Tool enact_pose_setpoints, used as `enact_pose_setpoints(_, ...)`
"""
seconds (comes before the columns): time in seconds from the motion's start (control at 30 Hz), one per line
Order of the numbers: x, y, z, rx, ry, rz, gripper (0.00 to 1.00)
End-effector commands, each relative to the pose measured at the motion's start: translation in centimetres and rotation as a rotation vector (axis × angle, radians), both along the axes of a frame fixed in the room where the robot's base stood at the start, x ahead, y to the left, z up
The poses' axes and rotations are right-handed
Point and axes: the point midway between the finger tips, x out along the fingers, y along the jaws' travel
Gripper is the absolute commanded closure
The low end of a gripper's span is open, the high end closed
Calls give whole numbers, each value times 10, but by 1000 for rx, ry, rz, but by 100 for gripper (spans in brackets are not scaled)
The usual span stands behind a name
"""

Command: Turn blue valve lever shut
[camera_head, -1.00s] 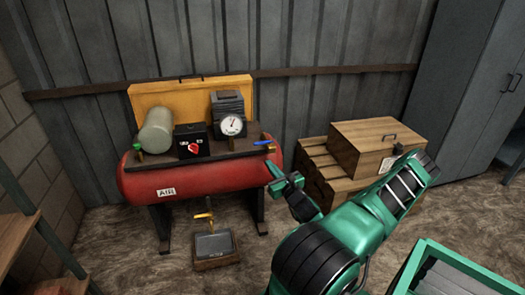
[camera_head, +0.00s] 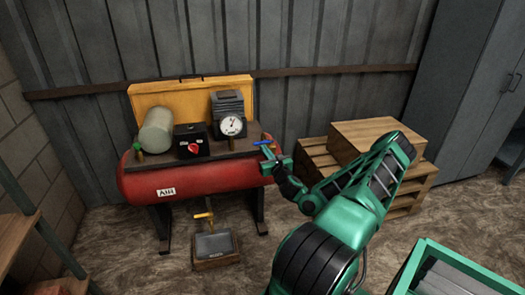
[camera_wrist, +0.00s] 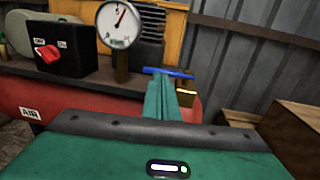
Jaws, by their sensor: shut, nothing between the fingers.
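The blue valve lever (camera_head: 263,142) sits at the right end of the red air tank (camera_head: 190,183). In the wrist view the blue lever (camera_wrist: 168,72) lies crosswise just beyond my fingertips, above a brass fitting (camera_wrist: 186,92). My gripper (camera_head: 270,154) is at the lever, reaching in from the right and slightly below it. In the wrist view my gripper's green fingers (camera_wrist: 170,84) are together with nothing seen between them. I cannot tell whether they touch the lever. The fingers hide part of the valve body.
A pressure gauge (camera_head: 231,125) and a black switch box with a red knob (camera_head: 192,142) stand on the tank's top board. A yellow lever (camera_head: 203,214) stands below the tank. Wooden crates (camera_head: 378,150) are to the right. A green-framed cart (camera_head: 455,265) is at lower right.

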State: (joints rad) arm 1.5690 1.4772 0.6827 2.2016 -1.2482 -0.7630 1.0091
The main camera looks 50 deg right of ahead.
Motion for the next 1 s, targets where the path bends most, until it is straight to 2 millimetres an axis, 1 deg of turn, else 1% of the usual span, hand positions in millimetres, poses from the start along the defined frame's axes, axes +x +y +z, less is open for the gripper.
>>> enact_pose_setpoints(0.03,5,-2,0,-3,0,2,100)
enact_pose_setpoints(0.13,11,-5,0,-2,0,1,100)
enact_pose_setpoints(0.6,16,-7,0,0,1,2,100)
enact_pose_setpoints(0.8,31,-9,0,-3,0,3,100)
enact_pose_setpoints(1.0,36,-9,0,-5,-1,3,100)
